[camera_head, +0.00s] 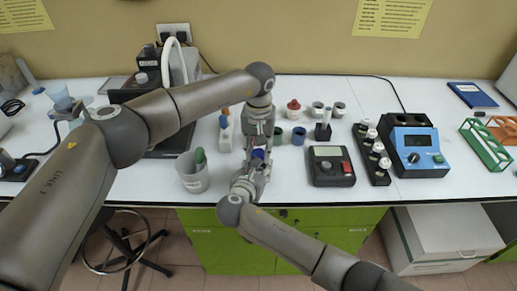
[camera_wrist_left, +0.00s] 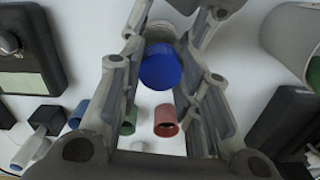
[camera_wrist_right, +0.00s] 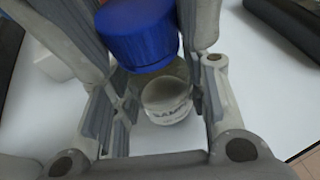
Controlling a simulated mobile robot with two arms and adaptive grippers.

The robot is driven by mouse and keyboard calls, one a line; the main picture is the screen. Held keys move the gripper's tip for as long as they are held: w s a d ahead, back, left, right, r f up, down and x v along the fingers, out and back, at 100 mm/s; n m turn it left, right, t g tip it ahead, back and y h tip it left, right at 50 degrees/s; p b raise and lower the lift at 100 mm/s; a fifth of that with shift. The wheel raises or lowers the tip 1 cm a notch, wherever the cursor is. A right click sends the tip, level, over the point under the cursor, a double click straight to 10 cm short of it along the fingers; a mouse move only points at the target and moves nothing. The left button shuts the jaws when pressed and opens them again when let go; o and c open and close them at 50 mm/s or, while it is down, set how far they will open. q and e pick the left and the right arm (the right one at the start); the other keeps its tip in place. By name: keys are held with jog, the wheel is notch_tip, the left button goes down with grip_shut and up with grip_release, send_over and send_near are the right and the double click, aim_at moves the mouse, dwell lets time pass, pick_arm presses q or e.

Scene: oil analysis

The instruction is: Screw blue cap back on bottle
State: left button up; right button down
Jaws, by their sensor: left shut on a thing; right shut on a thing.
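The blue cap (camera_head: 258,153) is between my two grippers over the front of the table. In the left wrist view the blue cap (camera_wrist_left: 160,66) lies between the fingers of my left gripper (camera_head: 259,139), which is shut on it. My right gripper (camera_head: 253,172) is shut on the clear bottle (camera_wrist_right: 165,98), which has a white label. In the right wrist view the blue cap (camera_wrist_right: 137,32) sits at the bottle's mouth, in line with it or slightly tilted. The thread is hidden, so I cannot tell how tightly it sits.
A beaker (camera_head: 193,178) with a green-topped item stands left of the grippers. A black meter (camera_head: 332,167) and a blue device (camera_head: 416,152) are to the right. Small red (camera_head: 293,108), green (camera_head: 278,136) and blue (camera_head: 298,136) items stand behind. The table's front edge is close.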

pick_arm(q)
jog(key=m, duration=0.4)
jog(key=shift+w+m, duration=0.1)
jog(key=shift+m, duration=0.2)
jog(key=o, duration=0.7)
jog(key=shift+r, duration=2.25)
jog(key=shift+c, duration=0.3)
